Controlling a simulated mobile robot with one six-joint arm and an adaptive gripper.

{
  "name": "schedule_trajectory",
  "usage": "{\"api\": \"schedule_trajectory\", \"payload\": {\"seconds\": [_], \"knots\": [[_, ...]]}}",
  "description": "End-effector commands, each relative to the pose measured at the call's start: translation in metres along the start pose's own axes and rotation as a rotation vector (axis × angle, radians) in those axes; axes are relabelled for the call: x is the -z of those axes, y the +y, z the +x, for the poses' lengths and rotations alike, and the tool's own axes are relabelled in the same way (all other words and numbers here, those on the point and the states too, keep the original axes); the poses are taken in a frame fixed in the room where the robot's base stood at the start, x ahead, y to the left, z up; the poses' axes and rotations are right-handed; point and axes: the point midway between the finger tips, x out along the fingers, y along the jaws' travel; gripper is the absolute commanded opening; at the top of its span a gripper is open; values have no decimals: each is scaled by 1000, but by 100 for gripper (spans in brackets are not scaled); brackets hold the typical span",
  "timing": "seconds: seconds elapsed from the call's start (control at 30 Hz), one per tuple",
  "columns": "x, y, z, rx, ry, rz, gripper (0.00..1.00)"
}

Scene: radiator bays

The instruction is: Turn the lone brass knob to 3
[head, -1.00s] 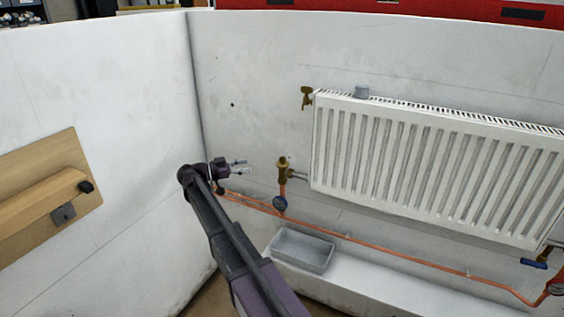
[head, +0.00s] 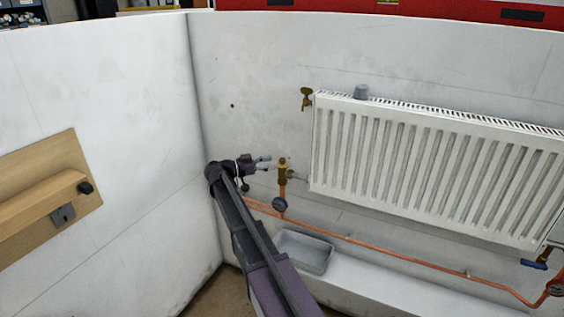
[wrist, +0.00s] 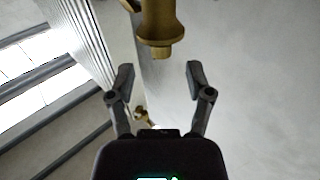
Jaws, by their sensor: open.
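The brass knob (head: 283,166) sits on the valve at the lower left of the radiator, above a copper pipe. In the wrist view the brass knob (wrist: 161,25) is at the top centre, its narrow end pointing towards me. My gripper (head: 264,163) is just left of it in the head view. In the wrist view my gripper (wrist: 160,75) is open, with the brass beyond the fingertips and a gap between them. Nothing is held. No number marks can be read on the knob.
The white radiator (head: 420,165) hangs to the right. A brass fitting (head: 306,98) is at its upper left corner. A grey tray (head: 318,247) stands on the ledge. A wooden board (head: 40,185) is on the left wall.

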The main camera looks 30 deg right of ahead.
Motion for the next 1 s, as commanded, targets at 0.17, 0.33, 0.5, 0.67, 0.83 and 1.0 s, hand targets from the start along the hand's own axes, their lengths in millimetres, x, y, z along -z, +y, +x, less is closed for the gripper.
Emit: {"api": "schedule_trajectory", "payload": {"seconds": [0.17,0.33,0.5,0.67,0.83,1.0], "knots": [[0,1,26,-2,0,0,66],[0,0,42,-1,0,0,66],[0,0,49,0,0,0,66],[0,0,50,0,0,0,66],[0,0,50,0,0,0,61],[0,0,50,0,0,0,10]]}}
